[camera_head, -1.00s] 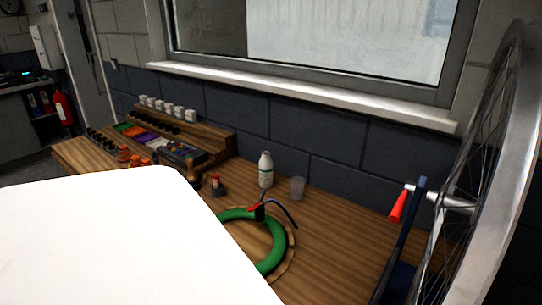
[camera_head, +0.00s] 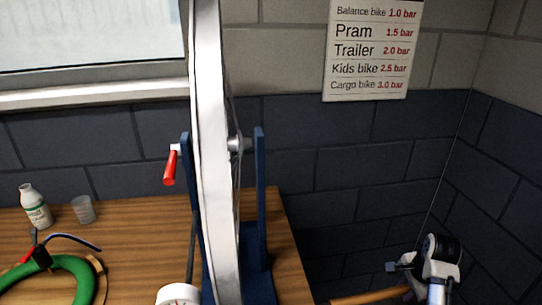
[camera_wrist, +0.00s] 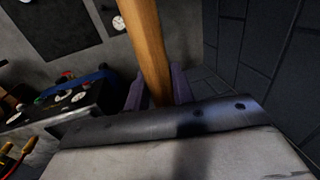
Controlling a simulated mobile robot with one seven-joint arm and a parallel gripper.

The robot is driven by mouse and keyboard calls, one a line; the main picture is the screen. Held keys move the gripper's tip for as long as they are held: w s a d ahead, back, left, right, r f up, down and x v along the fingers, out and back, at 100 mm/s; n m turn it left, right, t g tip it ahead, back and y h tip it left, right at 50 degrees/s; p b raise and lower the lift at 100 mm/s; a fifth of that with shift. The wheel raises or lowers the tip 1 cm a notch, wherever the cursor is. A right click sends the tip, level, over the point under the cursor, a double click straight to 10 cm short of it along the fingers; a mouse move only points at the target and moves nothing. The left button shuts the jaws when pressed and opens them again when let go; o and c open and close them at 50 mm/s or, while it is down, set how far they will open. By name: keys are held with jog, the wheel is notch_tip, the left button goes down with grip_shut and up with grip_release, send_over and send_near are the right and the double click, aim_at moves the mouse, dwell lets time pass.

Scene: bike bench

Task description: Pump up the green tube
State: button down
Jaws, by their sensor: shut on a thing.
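The green tube (camera_head: 70,276) lies on a round wooden board at the lower left of the head view, partly cut off by the frame. A black clip-like piece with a red part and a dark blue hose (camera_head: 75,240) sits on it. My gripper (camera_wrist: 157,88) is shut on a wooden bar (camera_wrist: 148,45), with a purple finger on each side. The bar (camera_head: 365,297) also shows low at the right of the head view, beside my wrist. What the bar joins to is out of view.
A wheel (camera_head: 210,150) stands in a blue stand (camera_head: 258,200) on the bench, with a red lever. A white dial (camera_head: 178,294) is below. A bottle (camera_head: 36,207) and cup (camera_head: 83,209) stand left. A pressure sign (camera_head: 368,50) hangs on the wall.

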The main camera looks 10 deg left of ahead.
notch_tip(320, 180, down, 11)
jog(key=b, duration=0.3)
jog(key=shift+f, duration=0.2)
jog(key=shift+d+r, duration=0.1)
dwell(0.4)
notch_tip(320, 180, up, 12)
jog(key=p, duration=1.1)
jog(key=shift+w, duration=0.1)
notch_tip(320, 180, up, 10)
jog(key=shift+d+r+b, duration=0.1)
jog(key=shift+r+b, duration=0.05)
jog(key=shift+b, duration=0.2)
notch_tip(320, 180, up, 6)
jog(key=shift+a+r, duration=0.2)
